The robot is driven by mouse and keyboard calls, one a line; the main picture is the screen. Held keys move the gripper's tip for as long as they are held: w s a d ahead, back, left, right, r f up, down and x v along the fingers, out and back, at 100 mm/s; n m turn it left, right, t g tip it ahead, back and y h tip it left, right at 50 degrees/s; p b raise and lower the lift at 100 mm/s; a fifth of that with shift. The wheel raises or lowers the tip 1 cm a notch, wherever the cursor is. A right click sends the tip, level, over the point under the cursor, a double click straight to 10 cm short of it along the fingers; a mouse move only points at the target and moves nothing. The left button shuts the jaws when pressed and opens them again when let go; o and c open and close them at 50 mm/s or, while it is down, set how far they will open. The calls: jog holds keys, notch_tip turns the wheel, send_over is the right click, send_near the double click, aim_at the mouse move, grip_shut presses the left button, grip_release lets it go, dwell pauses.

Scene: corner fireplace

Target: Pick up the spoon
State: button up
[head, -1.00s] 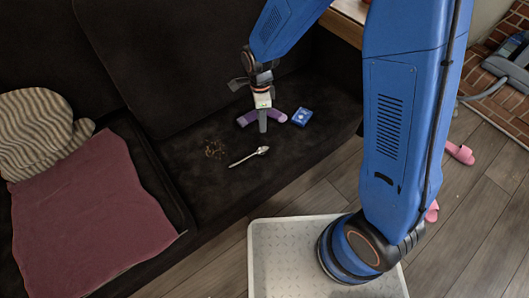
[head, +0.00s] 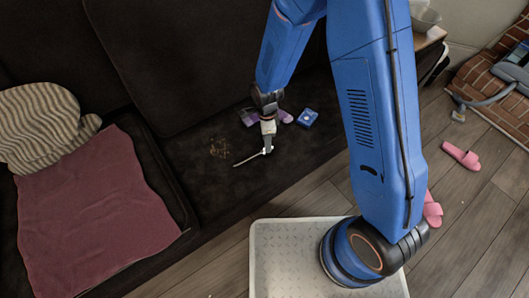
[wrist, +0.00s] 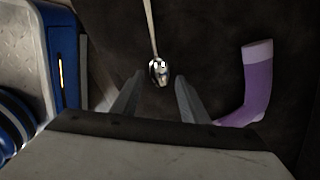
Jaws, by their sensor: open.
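A silver spoon (head: 249,158) lies on the dark sofa seat, its handle pointing to the lower left in the head view. In the wrist view, the bowl of the spoon (wrist: 159,71) is just beyond and between the two finger tips, with the handle running up out of the picture. My gripper (head: 267,148) is over the bowl end of the spoon. It also shows in the wrist view (wrist: 159,84), open with nothing between its fingers. I cannot tell whether the fingers touch the seat.
A purple sock (wrist: 255,88) lies right of my gripper in the wrist view.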

jog(key=shift+s+f, duration=0.2)
jog(key=shift+f, duration=2.1)
jog(key=c, duration=0.8)
jog(key=shift+a+r, duration=0.1)
